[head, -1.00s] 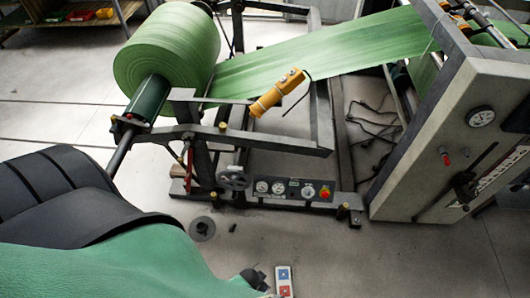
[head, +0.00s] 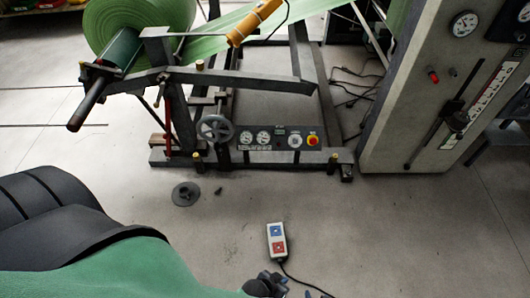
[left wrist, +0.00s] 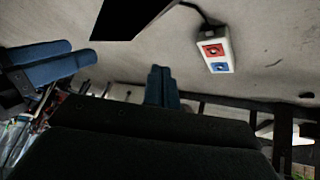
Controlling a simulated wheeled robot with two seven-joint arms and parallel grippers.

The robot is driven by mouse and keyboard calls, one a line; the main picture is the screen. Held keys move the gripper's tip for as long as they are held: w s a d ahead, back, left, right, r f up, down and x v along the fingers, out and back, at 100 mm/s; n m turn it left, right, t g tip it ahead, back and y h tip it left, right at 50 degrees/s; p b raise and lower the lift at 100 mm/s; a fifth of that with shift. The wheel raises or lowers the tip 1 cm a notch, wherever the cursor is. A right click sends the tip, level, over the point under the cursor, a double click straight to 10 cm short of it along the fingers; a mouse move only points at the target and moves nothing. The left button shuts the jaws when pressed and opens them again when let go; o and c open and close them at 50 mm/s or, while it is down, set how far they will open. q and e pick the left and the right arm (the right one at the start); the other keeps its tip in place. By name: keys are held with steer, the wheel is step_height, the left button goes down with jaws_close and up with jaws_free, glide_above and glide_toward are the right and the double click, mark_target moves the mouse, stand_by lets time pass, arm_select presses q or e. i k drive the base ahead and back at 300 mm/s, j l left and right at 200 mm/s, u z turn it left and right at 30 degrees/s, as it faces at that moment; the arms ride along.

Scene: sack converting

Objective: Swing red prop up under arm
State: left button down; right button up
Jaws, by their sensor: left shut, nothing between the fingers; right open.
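The slim red prop (head: 168,122) shows in the head view at the left of the unwind stand, close to upright below the dark grey arm (head: 225,80). I cannot tell whether its top touches the arm. My left gripper (left wrist: 162,88) is shut and empty in the left wrist view, its blue fingers together. It is well away from the prop. My right gripper (left wrist: 42,64) shows at the left of the left wrist view, its blue fingers apart and empty. A dark gripper part sits at the head view's bottom edge, mostly cut off.
A green roll (head: 128,28) rests on the stand. A handwheel (head: 215,129) and control panel (head: 280,138) are right of the prop. A tall machine (head: 420,110) stands right.

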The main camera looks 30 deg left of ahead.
mark_target(167, 137)
steer(key=u, duration=1.7)
steer(key=k+j, duration=0.05)
